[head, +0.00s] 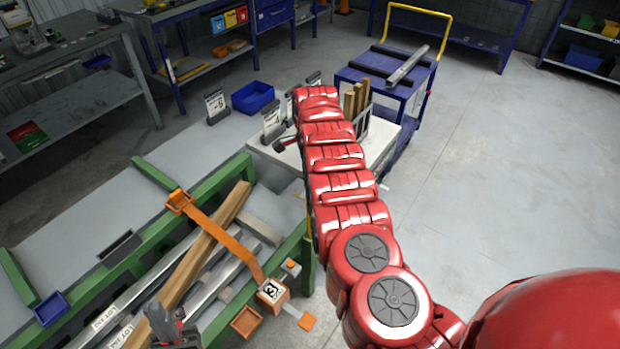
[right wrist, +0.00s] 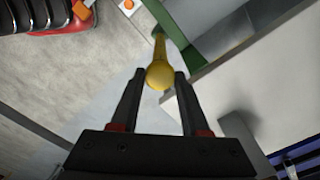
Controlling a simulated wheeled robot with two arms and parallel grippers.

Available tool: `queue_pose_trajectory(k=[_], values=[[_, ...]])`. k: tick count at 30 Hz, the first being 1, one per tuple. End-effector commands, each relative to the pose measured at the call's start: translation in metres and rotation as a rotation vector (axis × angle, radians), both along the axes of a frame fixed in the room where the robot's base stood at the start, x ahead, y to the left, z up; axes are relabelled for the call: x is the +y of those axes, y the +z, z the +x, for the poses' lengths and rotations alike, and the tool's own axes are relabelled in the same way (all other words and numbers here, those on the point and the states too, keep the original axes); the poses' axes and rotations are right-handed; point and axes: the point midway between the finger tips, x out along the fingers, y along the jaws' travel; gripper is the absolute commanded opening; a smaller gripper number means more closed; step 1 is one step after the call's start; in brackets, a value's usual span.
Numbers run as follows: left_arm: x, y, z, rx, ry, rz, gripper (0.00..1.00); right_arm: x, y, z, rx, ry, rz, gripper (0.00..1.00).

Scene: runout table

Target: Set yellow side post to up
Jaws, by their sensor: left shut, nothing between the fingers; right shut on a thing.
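The yellow side post shows in the right wrist view as a round knob (right wrist: 158,76) on a short stem that runs toward a green frame (right wrist: 170,22). My right gripper (right wrist: 159,79) has one finger on each side of the knob and is shut on it. In the head view my red right arm hides most of that area; only a thin yellow piece (head: 302,194) shows beside it. Whether the post stands upright or tilted I cannot tell. My left gripper (head: 173,324) is shut and empty at the bottom left, over the stock on the green runout table (head: 160,222).
A timber bar (head: 205,250) and metal bars lie on the runout table under an orange strap (head: 225,236). A pale table (head: 270,158) with upright holders stands beyond its end. A blue cart (head: 400,92) stands behind. The floor at right is clear.

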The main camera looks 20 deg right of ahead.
Motion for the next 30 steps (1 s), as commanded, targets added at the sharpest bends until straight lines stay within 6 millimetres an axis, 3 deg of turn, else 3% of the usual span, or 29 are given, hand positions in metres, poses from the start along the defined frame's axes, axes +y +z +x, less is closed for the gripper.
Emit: queue_pose_trajectory(k=[1,6,17,23,30], values=[[0.000,0.000,0.000,0.000,0.000,0.000,0.00,0.000,0.000,0.000,0.000,0.000,-0.001,0.49],[0.000,0.000,0.000,0.000,0.000,0.000,0.00,0.000,0.000,0.000,-0.001,0.000,0.000,0.76],[0.000,-0.002,0.000,0.000,0.000,0.000,0.00,0.000,0.004,0.001,-0.002,0.000,-0.001,0.76],[0.000,-0.015,0.000,0.000,0.000,0.000,0.00,0.000,0.037,0.002,-0.008,0.001,0.001,0.76],[0.000,-0.030,0.000,0.000,0.000,0.000,0.00,-0.003,0.104,0.002,-0.007,-0.003,0.001,0.76]])
